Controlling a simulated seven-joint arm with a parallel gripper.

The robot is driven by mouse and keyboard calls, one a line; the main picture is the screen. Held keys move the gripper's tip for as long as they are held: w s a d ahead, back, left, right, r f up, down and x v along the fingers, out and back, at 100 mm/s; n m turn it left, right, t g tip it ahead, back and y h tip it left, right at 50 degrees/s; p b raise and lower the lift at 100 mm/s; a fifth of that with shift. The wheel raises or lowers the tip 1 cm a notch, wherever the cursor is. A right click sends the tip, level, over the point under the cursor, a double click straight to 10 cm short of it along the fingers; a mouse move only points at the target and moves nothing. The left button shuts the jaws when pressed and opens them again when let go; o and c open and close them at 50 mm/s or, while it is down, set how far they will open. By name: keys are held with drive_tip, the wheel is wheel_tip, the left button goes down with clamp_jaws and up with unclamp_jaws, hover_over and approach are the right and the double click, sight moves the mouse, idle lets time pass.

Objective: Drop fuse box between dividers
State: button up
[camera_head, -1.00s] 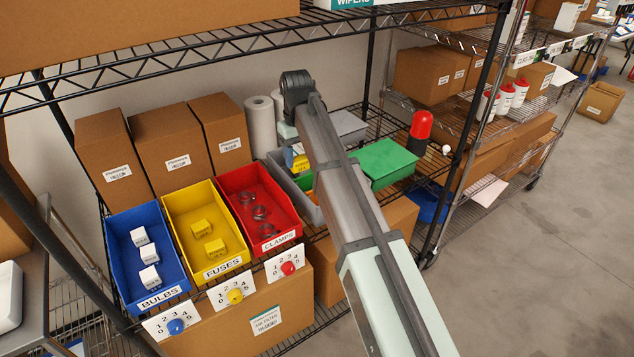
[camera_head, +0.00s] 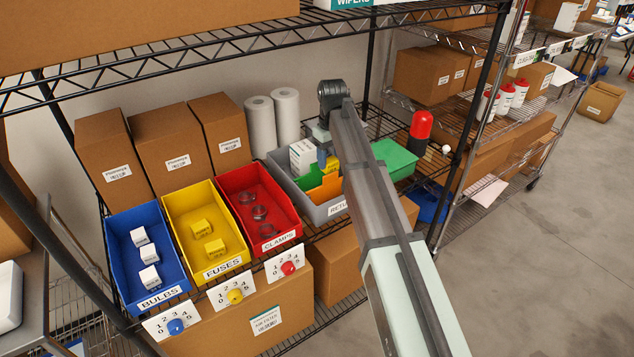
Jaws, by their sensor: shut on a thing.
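A yellow fuse box (camera_head: 333,168) is in my gripper (camera_head: 326,164), whose blue finger shows at its left side. The arm hides part of the gripper and box. They appear over the grey returns bin (camera_head: 287,183), in front of the arm's wrist; the exact height above the bin is hard to tell. In the bin stand a green divider (camera_head: 309,179) and an orange divider (camera_head: 324,191). The right part of the bin is hidden by my arm. A white box (camera_head: 302,156) stands at the back of the bin.
A red bin of clamps (camera_head: 254,239), a yellow bin with two fuse boxes (camera_head: 180,207) and a blue bin of bulbs (camera_head: 125,237) stand to the left. A green bin (camera_head: 394,158) and a red-topped beacon (camera_head: 421,125) stand to the right. Paper rolls (camera_head: 261,125) stand behind.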

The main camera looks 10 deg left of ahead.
drive_tip(key=shift+f, duration=1.35)
drive_tip(key=o, duration=1.1)
wheel_tip(320, 180, up, 14)
drive_tip(key=shift+f, duration=0.1)
drive_tip(key=shift+d, duration=0.1)
